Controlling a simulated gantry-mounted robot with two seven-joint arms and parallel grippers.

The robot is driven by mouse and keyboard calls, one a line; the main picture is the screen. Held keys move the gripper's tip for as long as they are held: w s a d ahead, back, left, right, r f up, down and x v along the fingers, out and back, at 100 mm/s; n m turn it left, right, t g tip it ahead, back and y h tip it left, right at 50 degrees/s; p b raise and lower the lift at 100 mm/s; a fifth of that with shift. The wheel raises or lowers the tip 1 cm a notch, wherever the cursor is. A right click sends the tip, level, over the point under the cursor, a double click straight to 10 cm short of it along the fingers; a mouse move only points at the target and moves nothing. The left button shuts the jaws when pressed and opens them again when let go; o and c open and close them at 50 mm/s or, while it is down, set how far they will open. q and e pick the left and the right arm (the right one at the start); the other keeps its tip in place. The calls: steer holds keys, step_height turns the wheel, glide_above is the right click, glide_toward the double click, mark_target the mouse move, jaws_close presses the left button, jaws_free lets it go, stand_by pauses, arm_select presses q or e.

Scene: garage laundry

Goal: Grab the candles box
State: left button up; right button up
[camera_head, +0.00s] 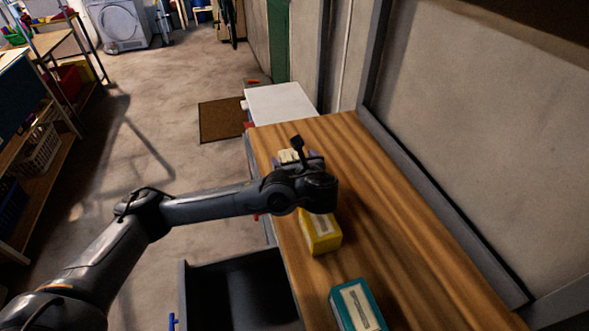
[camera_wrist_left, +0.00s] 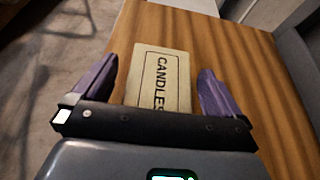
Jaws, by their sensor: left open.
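The candles box (camera_wrist_left: 160,72) is cream with a dark printed label reading CANDLES. It lies on the wooden worktop (camera_head: 352,150), and its lower end is hidden by my gripper in the left wrist view. In the head view only a small cream part of it (camera_head: 288,155) shows beyond my wrist. My left gripper (camera_wrist_left: 158,66) is open, with one purple finger on each side of the box and a visible gap to each. It also shows in the head view (camera_head: 298,159), partly hidden by my wrist. My right gripper is not in view.
A yellow box (camera_head: 322,234) stands on the worktop close to my left wrist. A teal box (camera_head: 357,306) is nearer the front. An open dark drawer (camera_head: 186,290) juts out left of the worktop. A wall runs along the right. The worktop's right side is clear.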

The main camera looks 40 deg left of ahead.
arm_select(q)
steer(key=shift+c, duration=0.3)
steer(key=c, duration=1.1)
steer(key=shift+o, duration=0.2)
steer(key=shift+r, duration=0.2)
